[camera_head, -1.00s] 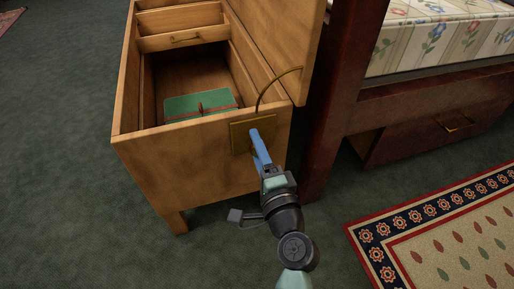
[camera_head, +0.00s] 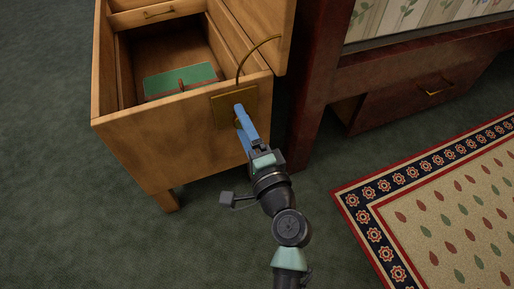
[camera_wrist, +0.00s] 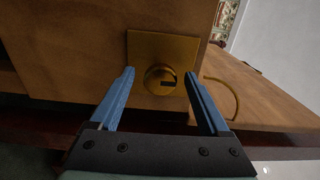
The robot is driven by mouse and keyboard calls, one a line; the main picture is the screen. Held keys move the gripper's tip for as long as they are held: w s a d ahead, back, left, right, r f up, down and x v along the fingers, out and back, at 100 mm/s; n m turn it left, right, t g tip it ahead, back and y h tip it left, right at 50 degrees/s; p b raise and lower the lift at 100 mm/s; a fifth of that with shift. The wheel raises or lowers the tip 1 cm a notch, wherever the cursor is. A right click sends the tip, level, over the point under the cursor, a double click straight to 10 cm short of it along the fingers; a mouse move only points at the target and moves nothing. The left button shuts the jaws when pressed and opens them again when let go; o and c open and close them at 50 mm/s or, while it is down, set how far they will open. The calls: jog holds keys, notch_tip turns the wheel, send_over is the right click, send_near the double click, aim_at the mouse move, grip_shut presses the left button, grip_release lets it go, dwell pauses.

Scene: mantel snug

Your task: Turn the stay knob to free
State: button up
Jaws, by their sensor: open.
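The stay knob (camera_wrist: 159,79) is a round brass knob with a dark slot mark, set on a square brass plate (camera_wrist: 178,47) on the end of the wooden chest. In the head view the plate (camera_head: 222,112) shows, but my gripper covers most of the knob. A curved brass stay (camera_head: 243,62) rises from the plate towards the raised lid (camera_head: 276,35). My gripper (camera_wrist: 160,92) has blue fingers, open, one on each side of the knob in the wrist view. I cannot tell whether they touch it.
The open wooden chest (camera_head: 165,152) holds a green box or book (camera_head: 180,82) and an upper tray. A dark red wooden bed frame (camera_head: 315,80) stands close on the right. A patterned rug (camera_head: 440,200) lies at the right. Green carpet is clear in front.

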jog(key=p+v, duration=0.2)
jog(key=v, duration=0.9)
jog(key=shift+p, duration=0.3)
jog(key=shift+r, duration=0.15)
